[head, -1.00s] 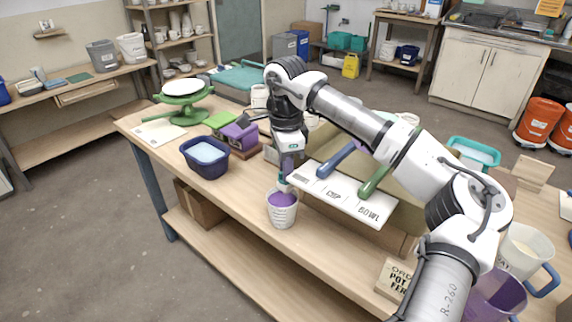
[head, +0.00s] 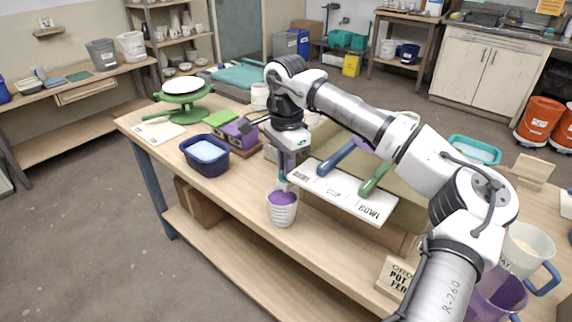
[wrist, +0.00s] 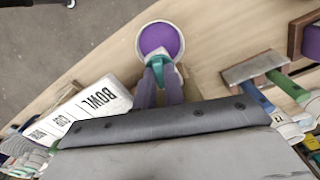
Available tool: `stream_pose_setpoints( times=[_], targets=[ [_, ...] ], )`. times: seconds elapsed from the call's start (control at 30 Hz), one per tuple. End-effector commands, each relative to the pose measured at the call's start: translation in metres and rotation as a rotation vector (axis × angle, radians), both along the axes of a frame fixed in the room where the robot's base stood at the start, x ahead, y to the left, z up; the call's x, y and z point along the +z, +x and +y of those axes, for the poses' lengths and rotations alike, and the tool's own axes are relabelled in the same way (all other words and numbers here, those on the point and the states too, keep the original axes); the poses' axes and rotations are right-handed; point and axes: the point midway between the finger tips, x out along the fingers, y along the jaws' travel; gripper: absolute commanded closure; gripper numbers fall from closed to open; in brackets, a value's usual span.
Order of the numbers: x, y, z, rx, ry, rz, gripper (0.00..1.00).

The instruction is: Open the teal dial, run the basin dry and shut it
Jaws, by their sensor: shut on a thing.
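The teal dial (wrist: 158,68) shows between my fingertips in the wrist view, right beside a white cup. In the head view only a sliver of teal shows below my gripper (head: 286,170); the fingers hide the rest. My gripper (wrist: 161,78) is shut on the dial. The ribbed white cup (head: 283,212) stands upright at the table's front edge with purple glaze (wrist: 161,40) in it. I cannot make out a stream falling into it. A tan basin (head: 405,217) stands behind a white label board; its inside and its level are hidden by my arm.
The white board (head: 343,190) reads CUP and BOWL, with a blue handle (head: 337,157) and a green handle (head: 375,178) above it. A navy tub (head: 206,157) with pale blue contents stands left. A green turntable (head: 183,100) stands further back. Floor in front is clear.

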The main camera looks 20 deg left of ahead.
Motion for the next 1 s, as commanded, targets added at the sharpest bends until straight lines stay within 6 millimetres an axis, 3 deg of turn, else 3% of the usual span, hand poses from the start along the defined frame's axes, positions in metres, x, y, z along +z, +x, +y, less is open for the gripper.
stream_pose_setpoints(
  times=[0.43,0.47,0.53,0.83,1.0],
  targets=[
    [0.001,0.001,0.0,0.078,0.0,-0.003,1.0],
    [0.001,0.001,-0.001,0.077,0.0,-0.003,0.88],
    [0.001,0.001,0.0,0.077,0.0,-0.003,0.8],
    [0.002,0.001,0.0,0.077,0.0,-0.002,0.8],
    [0.02,0.001,0.0,0.077,0.001,-0.004,0.8]
  ],
)
